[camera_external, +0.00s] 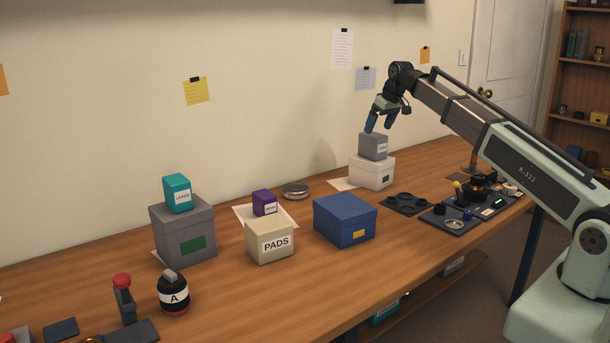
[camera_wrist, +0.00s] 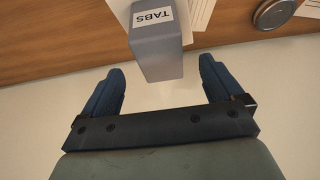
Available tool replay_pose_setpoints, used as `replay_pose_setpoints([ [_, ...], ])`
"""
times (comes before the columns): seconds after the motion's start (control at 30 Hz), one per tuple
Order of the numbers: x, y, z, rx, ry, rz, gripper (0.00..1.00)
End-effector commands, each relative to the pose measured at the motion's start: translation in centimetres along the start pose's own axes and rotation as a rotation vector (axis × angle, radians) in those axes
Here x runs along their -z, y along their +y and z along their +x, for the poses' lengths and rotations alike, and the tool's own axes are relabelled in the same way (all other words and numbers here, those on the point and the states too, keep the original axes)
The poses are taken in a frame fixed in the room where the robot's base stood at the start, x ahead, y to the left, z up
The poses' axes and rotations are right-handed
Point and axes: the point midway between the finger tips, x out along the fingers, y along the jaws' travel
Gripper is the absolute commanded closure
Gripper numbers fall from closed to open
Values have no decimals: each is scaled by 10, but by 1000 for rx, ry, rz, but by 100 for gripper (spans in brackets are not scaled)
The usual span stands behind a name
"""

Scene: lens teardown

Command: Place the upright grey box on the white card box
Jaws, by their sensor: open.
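The upright grey box (camera_external: 373,147), with a white label, stands on top of the white card box (camera_external: 371,173) at the back right of the table. In the wrist view the grey box (camera_wrist: 157,52) shows its TABS label and lies ahead of the fingers, roughly centred between them. My gripper (camera_external: 379,123) is open and empty, just above the grey box in the outside view. In the wrist view the two blue fingers of my gripper (camera_wrist: 163,82) are spread apart, and I see no contact with the box. The white card box is not clearly visible in the wrist view.
Dark trays (camera_external: 452,220) lie at the right.

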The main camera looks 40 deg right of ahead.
Motion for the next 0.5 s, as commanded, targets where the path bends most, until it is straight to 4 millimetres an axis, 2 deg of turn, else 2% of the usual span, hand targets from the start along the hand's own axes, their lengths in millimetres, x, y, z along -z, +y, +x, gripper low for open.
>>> replay_pose_setpoints([
  [0.2,0,0,-25,0,0,0,6],
  [0.5,0,0,-35,0,0,0,6],
])
